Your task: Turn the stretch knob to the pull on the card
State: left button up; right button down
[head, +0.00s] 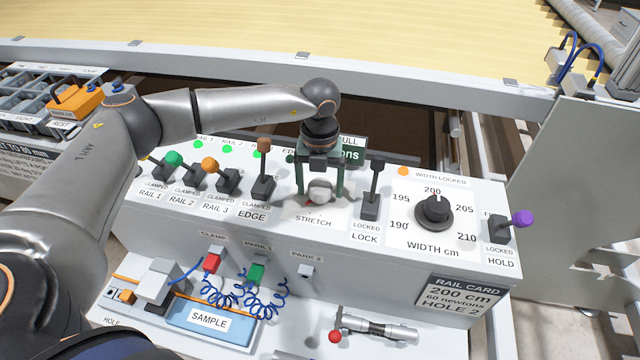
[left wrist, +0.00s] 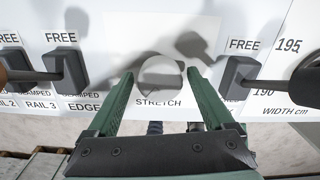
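The stretch knob (head: 320,191) is a round, pale grey knob on the white panel above the label STRETCH. My left gripper (head: 319,198) points down over it with green fingers apart, one on each side. In the left wrist view the knob (left wrist: 161,76) lies between the fingertips (left wrist: 160,76), with a small gap at least on the left. The rail card (head: 465,292) on the panel front reads 200 cm, 60 newtons, HOLE 2. My right gripper is not in view.
The edge lever (head: 263,170) stands left of the knob and the lock lever (head: 372,185) right of it, both close to my gripper. The black width knob (head: 434,211) is further right. A sample tray (head: 208,318) and coiled blue hoses lie below.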

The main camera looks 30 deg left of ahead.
pick_arm(q)
jog(key=c, duration=1.2)
jog(key=shift+m, duration=0.3)
jog(key=m+b, duration=0.2)
jog(key=m, duration=0.2)
jog(key=shift+m+b, duration=0.75)
jog(key=shift+m, duration=1.35)
jog(key=shift+w, duration=0.1)
jog(key=shift+r, duration=0.1)
jog(key=o, duration=1.4)
jog(key=shift+c, duration=0.2)
